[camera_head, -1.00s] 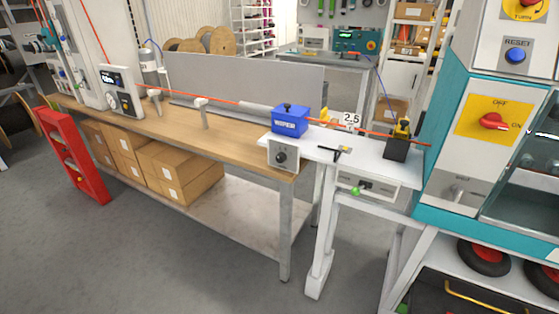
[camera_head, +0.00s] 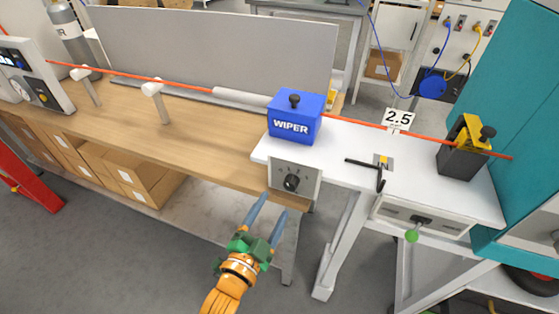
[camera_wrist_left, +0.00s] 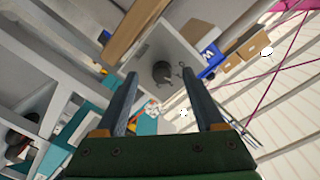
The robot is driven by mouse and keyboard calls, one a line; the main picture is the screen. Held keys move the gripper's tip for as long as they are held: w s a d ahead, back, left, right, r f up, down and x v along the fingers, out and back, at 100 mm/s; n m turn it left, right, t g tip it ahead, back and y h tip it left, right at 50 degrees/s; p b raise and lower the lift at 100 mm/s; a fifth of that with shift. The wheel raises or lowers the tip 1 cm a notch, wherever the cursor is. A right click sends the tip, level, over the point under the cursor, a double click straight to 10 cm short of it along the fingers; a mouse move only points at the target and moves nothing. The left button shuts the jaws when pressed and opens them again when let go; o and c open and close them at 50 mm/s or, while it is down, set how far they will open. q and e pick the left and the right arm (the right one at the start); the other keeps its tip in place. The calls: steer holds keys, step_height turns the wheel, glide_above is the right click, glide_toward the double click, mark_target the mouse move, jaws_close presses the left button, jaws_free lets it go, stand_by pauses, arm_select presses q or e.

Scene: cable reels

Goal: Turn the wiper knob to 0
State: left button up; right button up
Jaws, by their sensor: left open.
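The wiper knob (camera_head: 291,182) is a small black dial on the front of a light grey box with dark scale marks above it. I cannot read which mark it points at. The blue wiper block (camera_head: 294,118), labelled WIPER, stands above the box. My left gripper (camera_head: 271,204) is open and empty, its two blue-grey fingers pointing up toward the box, just below and left of the knob. In the left wrist view the knob (camera_wrist_left: 162,72) shows beyond the fingers, between their tips, with a gap before it. My right gripper is not in view.
An orange cable (camera_head: 375,124) runs over the bench through the wiper block. A green-knobbed lever (camera_head: 412,236) sits under the table's front edge.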

mark_target(289, 188)
arm_select(q)
steer(key=shift+h, duration=0.3)
steer(key=w+d+r, duration=0.2)
steer(key=shift+w+d, duration=0.15)
steer(key=shift+d, duration=0.2)
steer(key=x, duration=0.2)
steer(key=shift+w+f, duration=0.25)
steer(key=shift+w, duration=0.15)
steer(key=c, duration=0.7)
jaws_close()
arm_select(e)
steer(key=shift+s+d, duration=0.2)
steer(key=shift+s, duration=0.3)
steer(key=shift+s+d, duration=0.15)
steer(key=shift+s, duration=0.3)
